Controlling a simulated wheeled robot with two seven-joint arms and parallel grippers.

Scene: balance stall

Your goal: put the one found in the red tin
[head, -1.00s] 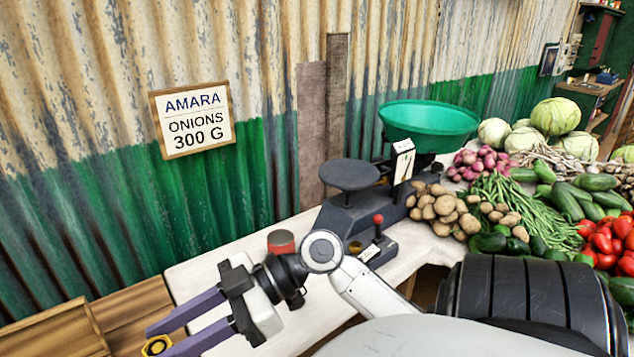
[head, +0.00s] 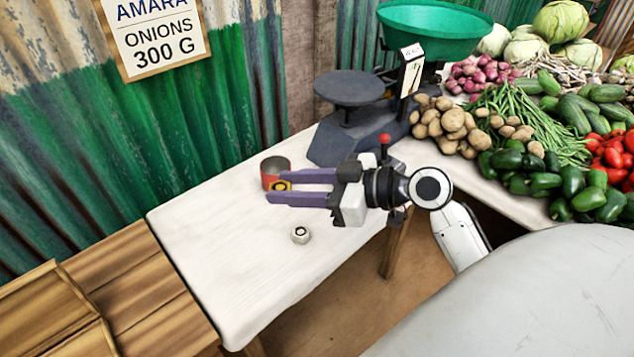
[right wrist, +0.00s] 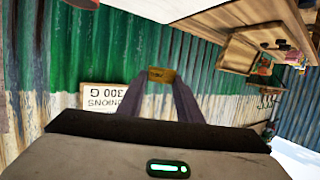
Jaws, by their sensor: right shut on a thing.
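My right gripper (head: 278,187) is shut on a yellow, brass-coloured nut (head: 281,186) with a dark hole, held between the purple fingertips. The nut also shows between the fingertips in the right wrist view (right wrist: 161,75). The red tin (head: 270,169), open at the top, stands on the white table. In the head view the held nut overlaps the tin's lower front; I cannot tell its height or whether they touch. The tin's inside is mostly hidden. A silver-grey nut (head: 300,234) lies on the table in front of the gripper. My left gripper is not in view.
A dark balance (head: 345,138) with a green pan (head: 425,38) stands behind the gripper. A red-knobbed lever (head: 384,140) is close to the wrist. Vegetables fill the right. The table's (head: 225,260) front left is clear. A sign (head: 160,45) hangs on the wall.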

